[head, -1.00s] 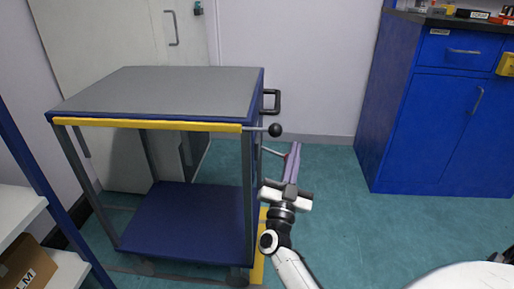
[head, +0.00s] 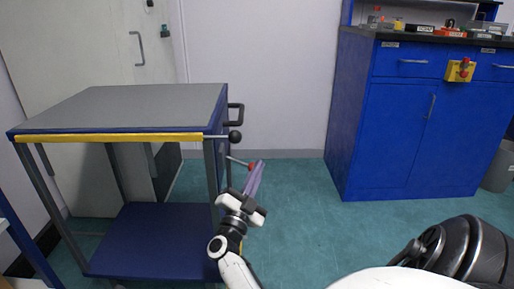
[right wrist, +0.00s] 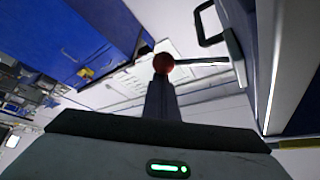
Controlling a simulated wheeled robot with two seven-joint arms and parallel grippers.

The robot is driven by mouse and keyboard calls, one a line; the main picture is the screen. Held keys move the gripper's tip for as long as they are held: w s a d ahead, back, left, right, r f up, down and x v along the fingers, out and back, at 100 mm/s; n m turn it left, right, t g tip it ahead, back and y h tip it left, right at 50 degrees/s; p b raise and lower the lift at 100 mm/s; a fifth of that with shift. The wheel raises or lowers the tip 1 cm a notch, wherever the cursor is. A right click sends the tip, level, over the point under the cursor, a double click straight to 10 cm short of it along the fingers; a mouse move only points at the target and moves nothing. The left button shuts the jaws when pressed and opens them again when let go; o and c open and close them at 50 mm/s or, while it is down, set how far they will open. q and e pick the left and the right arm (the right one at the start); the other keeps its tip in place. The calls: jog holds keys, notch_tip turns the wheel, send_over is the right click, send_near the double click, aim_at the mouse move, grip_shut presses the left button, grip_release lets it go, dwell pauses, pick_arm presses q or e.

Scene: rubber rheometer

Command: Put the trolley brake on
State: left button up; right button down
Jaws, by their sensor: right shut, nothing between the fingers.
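The trolley (head: 120,105) has a grey top, a yellow front strip and a blue lower shelf. A metal lever with a red ball knob (head: 249,167) sticks out from its right side, below a rod with a black ball knob (head: 235,136). My right gripper (head: 257,165) is shut and empty, with its fingertips right beside the red knob. In the right wrist view the red knob (right wrist: 163,62) shows just past the tips of the shut fingers (right wrist: 160,85); I cannot tell whether they touch. My left gripper is not in view.
A black handle (head: 237,113) sits on the trolley's right side. A blue cabinet (head: 400,130) with small items on top stands at the back right. The green floor between trolley and cabinet is clear. A pale door (head: 80,60) is behind the trolley.

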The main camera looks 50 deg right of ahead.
jog(key=shift+w+a, duration=0.15)
jog(key=shift+w, duration=0.05)
